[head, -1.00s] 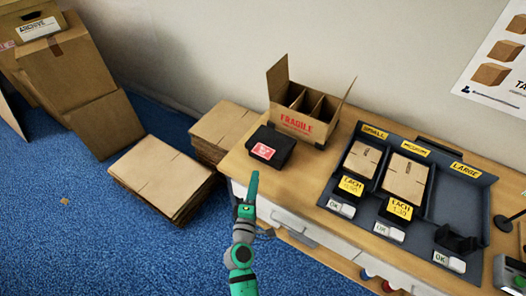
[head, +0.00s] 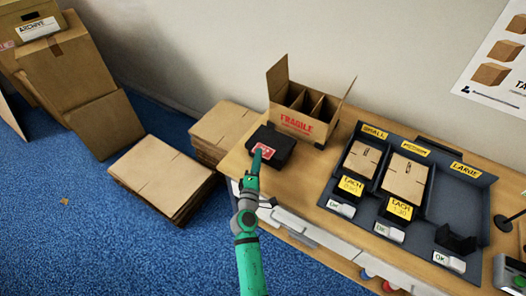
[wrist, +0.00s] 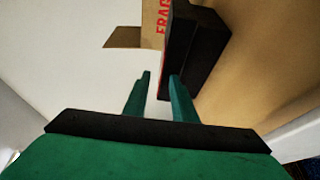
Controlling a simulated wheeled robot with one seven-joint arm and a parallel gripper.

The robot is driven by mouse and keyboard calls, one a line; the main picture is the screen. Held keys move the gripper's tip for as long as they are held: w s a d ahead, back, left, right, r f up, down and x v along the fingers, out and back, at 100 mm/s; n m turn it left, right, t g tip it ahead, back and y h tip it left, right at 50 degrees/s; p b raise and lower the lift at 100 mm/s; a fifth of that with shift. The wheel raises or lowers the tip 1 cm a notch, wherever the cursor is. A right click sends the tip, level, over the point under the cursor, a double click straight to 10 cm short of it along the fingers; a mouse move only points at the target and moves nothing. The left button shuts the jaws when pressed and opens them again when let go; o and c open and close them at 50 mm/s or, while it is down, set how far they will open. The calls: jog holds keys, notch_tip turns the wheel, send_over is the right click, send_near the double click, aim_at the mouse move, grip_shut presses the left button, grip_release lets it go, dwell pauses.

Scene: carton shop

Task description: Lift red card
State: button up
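The red card (head: 266,151) with a white mark lies on the sloped face of a black holder (head: 283,147) at the left end of the workbench. My gripper (head: 257,155) is at the front of the holder and covers the card's left part in the head view. In the wrist view my gripper (wrist: 160,78) has its two green fingers apart. The card shows there only as a thin red edge (wrist: 164,85) along the holder (wrist: 194,45), between the fingertips and nearer the right one. I cannot tell whether either finger touches it.
An open divided carton marked FRAGILE (head: 303,124) stands just behind the holder. A dark tray (head: 455,200) with flat cartons and price labels fills the bench to the right. Cardboard stacks (head: 160,175) stand on the blue floor to the left. A wall rises behind.

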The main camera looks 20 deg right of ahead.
grip_shut()
dwell(0.3)
